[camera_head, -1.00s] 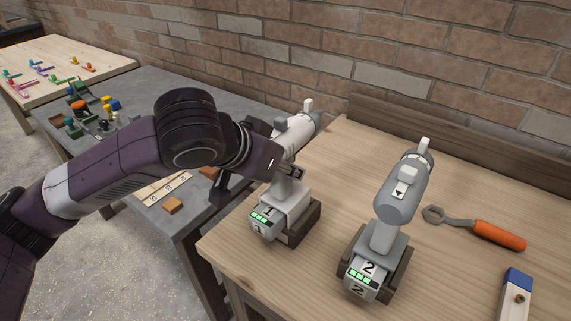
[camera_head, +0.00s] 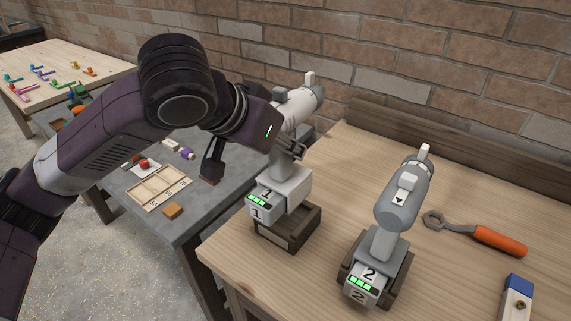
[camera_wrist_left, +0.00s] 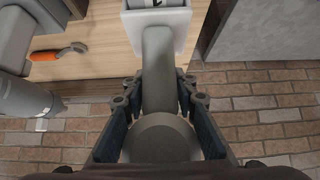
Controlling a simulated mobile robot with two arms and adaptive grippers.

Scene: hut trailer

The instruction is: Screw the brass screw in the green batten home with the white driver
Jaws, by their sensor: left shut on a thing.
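The white driver (camera_head: 301,108), marked 1 on its battery base with green lights lit, is upright and raised a little above its dark wooden cradle (camera_head: 297,236). My left gripper (camera_head: 290,150) is shut around its handle. The left wrist view shows the grey handle (camera_wrist_left: 158,65) between the two fingers (camera_wrist_left: 158,92). The green batten is not in view. A blue-ended white batten (camera_head: 517,298) with a brass-coloured screw is cut off at the lower right. My right gripper is not in view.
A grey driver (camera_head: 401,200), marked 2, stands in its own cradle just right. A grey table (camera_head: 225,203) with a sectioned tray (camera_head: 158,188) is left. A brick wall (camera_head: 420,55) closes the back.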

